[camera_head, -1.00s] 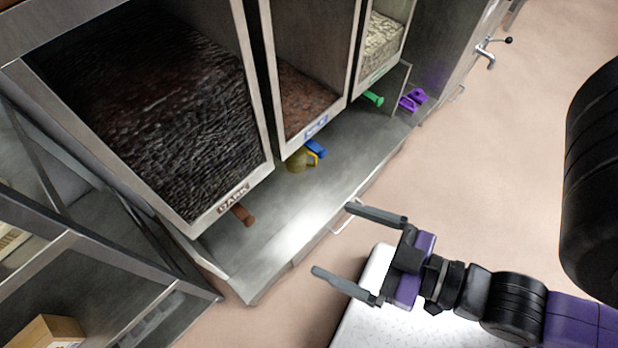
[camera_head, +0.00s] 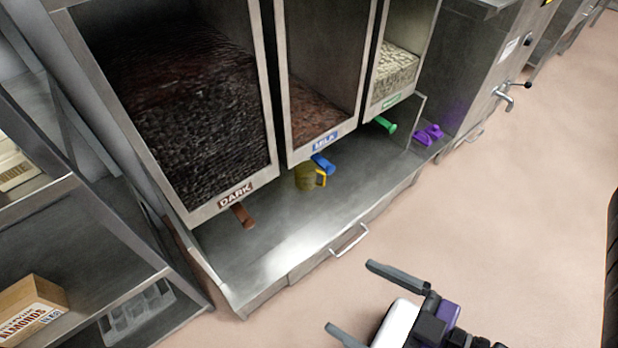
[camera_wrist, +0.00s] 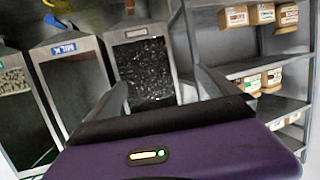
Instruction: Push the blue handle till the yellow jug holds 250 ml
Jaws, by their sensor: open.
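The blue handle (camera_head: 323,164) sticks out under the middle dispenser bin, labelled MILK. The yellow jug (camera_head: 306,178) stands upright on the metal shelf just below it, with its handle to the right. Its fill level is too small to read. In the wrist view the blue handle (camera_wrist: 53,22) shows at the upper left, with part of the yellow jug (camera_wrist: 55,6) at the top edge. My gripper (camera_head: 352,298) is open and empty, over the floor in front of the counter, well apart from the handle and jug.
A brown handle (camera_head: 243,214) sits under the DARK bin (camera_head: 228,205), a green handle (camera_head: 385,124) under the right bin. Purple items (camera_head: 428,134) lie at the shelf's right end. A drawer pull (camera_head: 349,240) juts from the counter front. Shelving with boxes (camera_head: 32,308) stands left.

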